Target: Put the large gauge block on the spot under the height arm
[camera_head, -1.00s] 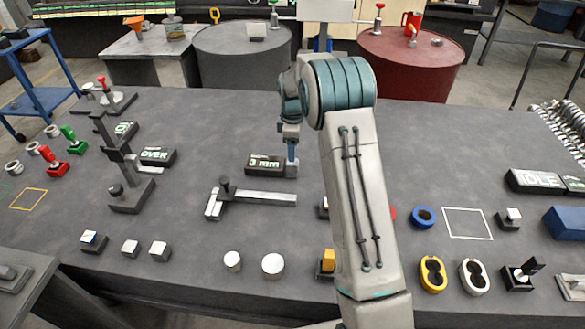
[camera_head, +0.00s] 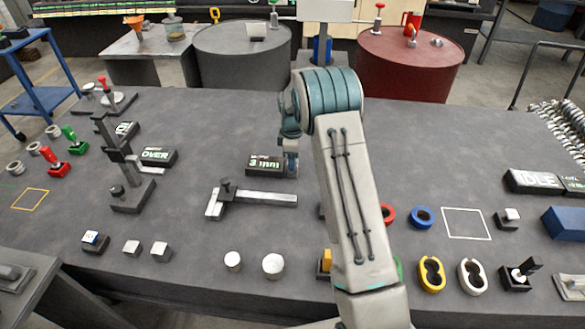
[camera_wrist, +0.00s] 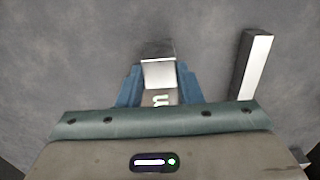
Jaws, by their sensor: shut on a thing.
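My gripper (camera_wrist: 159,82) shows in the wrist view with its two blue fingers on either side of a shiny metal block (camera_wrist: 158,67), shut on it. The block looks like the large gauge block. In the head view my gripper (camera_head: 291,168) is low over the table, at the right end of a dark readout (camera_head: 264,166), and hides most of the block. The height arm stand (camera_head: 132,193) is to the left, a dark post on a base with an arm reaching right. The spot under its arm is not clear to see.
A dark OVER readout (camera_head: 159,156) stands just behind the height arm. A T-shaped metal gauge (camera_head: 255,198) lies between the stand and my gripper. Small cubes (camera_head: 131,248) and round pieces (camera_head: 273,266) line the front edge.

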